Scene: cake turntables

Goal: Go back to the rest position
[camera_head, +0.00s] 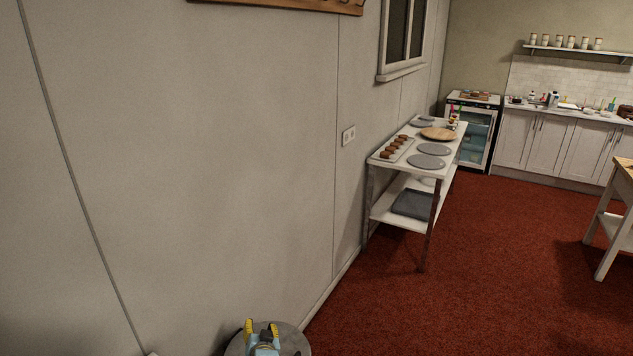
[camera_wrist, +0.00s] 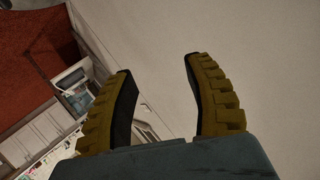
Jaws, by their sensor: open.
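My gripper (camera_head: 261,326) is at the bottom edge of the head view, low in front of the pale wall. In the wrist view its two yellow-ribbed fingers with dark inner pads stand well apart (camera_wrist: 158,68). The gap between them is empty, with only plain wall and a strip of kitchen behind. The gripper is open and touches nothing that I can see. The cake turntables, grey discs (camera_head: 428,161) and a wooden one (camera_head: 438,134), are far off on a white table.
The white two-shelf table (camera_head: 384,212) stands along the pale wall (camera_head: 200,150), with a tray of brown cakes (camera_head: 391,150) on top. A glass-fronted fridge (camera_head: 480,133) and white cabinets (camera_head: 545,140) are at the back. Another table (camera_head: 610,230) is at right. Red carpet (camera_head: 480,270) between is clear.

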